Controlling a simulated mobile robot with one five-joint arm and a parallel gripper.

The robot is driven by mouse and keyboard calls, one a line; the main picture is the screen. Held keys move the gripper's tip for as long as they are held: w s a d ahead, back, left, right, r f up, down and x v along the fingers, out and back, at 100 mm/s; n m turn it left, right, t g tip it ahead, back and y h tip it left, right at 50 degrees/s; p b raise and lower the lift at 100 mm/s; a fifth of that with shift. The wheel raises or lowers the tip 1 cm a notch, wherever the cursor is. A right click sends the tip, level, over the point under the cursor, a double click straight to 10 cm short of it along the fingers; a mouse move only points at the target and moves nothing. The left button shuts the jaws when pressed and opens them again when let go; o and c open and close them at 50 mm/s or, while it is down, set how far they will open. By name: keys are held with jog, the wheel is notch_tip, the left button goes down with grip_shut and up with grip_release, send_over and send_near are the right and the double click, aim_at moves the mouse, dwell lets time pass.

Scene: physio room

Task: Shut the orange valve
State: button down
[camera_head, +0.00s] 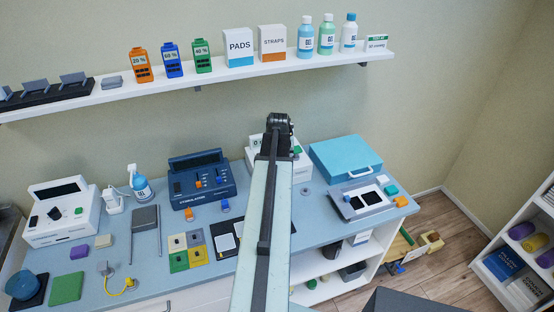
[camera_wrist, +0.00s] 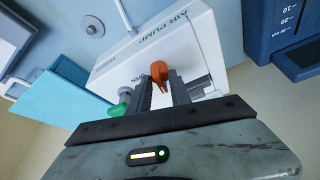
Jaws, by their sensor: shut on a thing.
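The orange valve (camera_wrist: 159,70) is on the front of the white air pump (camera_wrist: 200,32), which looks turned over in the wrist view. My gripper (camera_wrist: 162,86) reaches to the valve, with one dark finger on each side of its handle, and is shut on it. An "OPEN" label shows on the pump beside the valve. In the head view the air pump (camera_head: 298,163) stands at the back of the bench, and my gripper (camera_head: 279,124) and arm hide most of it and the orange valve.
A green knob (camera_wrist: 118,107) sits close to my fingers on the pump. A blue stimulator (camera_head: 203,181) stands left of the pump and a light-blue case (camera_head: 345,158) right of it. A shelf (camera_head: 205,82) with bottles and boxes runs above.

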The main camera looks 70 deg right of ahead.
jog(key=shift+s+d+n+t+y, duration=0.15)
jog(key=shift+n+t, duration=0.15)
jog(key=shift+n, duration=0.55)
jog(key=shift+d+n+t+y, duration=0.15)
jog(key=shift+n+t, duration=0.15)
jog(key=shift+n, duration=0.55)
jog(key=shift+a, duration=0.15)
jog(key=c, duration=1.5)
grip_release()
jog(key=shift+r, duration=0.1)
jog(key=shift+a+r+p, duration=0.15)
jog(key=shift+r+p, duration=0.15)
jog(key=shift+p, duration=0.1)
jog(key=p+v, duration=0.6)
jog(key=v, duration=0.1)
jog(key=shift+s, duration=0.1)
